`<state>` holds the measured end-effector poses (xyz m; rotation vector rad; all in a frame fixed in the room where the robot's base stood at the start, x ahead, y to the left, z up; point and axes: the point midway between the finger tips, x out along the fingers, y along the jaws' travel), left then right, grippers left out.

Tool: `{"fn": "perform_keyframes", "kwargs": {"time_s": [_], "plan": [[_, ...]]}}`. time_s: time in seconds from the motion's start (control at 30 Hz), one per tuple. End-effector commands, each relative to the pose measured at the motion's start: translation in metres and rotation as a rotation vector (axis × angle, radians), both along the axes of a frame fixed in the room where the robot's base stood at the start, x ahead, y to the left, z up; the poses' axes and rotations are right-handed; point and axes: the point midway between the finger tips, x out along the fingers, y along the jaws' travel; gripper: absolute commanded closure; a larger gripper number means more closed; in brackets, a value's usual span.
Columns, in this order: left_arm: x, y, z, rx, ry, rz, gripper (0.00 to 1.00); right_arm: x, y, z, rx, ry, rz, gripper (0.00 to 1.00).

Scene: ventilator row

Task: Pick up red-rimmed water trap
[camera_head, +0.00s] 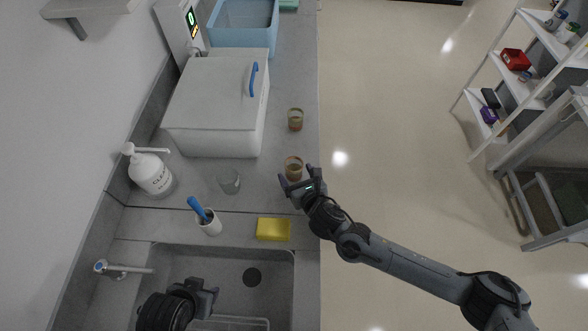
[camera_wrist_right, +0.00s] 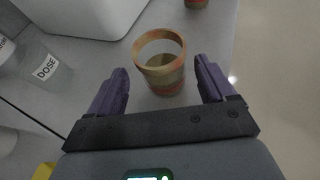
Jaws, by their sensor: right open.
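A small see-through cup with a reddish-orange rim, the red-rimmed water trap (camera_head: 293,168), stands upright on the grey counter. It also shows in the right wrist view (camera_wrist_right: 165,74), between and just beyond my spread fingers. My right gripper (camera_head: 298,179) is open and empty beside the cup, its fingers pointing towards it. I see no clear contact. A second similar cup (camera_head: 295,119) stands farther back, with a more yellow-brown rim; only its lower edge shows in the right wrist view (camera_wrist_right: 196,3). My left gripper (camera_head: 210,297) is over the sink, its jaws unclear.
A white lidded box (camera_head: 215,105) with a blue handle stands left of the cups. A clear dose cup (camera_head: 229,181), pump bottle (camera_head: 150,174), holder with blue-handled tool (camera_head: 209,224) and yellow sponge (camera_head: 273,229) are near. The counter's right edge lies close to the cups.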

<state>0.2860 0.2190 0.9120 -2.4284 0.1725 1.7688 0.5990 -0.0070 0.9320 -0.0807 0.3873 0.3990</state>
Motion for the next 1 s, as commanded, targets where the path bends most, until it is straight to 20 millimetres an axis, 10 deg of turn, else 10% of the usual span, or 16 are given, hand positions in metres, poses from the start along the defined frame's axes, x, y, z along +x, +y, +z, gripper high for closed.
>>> {"fn": "perform_keyframes", "kwargs": {"time_s": [0.73,1.0], "plan": [[0.000,-0.003,0.016,-0.013,0.000,0.010,0.57,0.038,0.013,-0.018,0.001,0.000,0.000,0.17],[0.000,-0.002,0.015,-0.011,0.000,0.008,0.57,0.038,0.013,-0.018,0.001,0.000,0.000,0.55]]}}
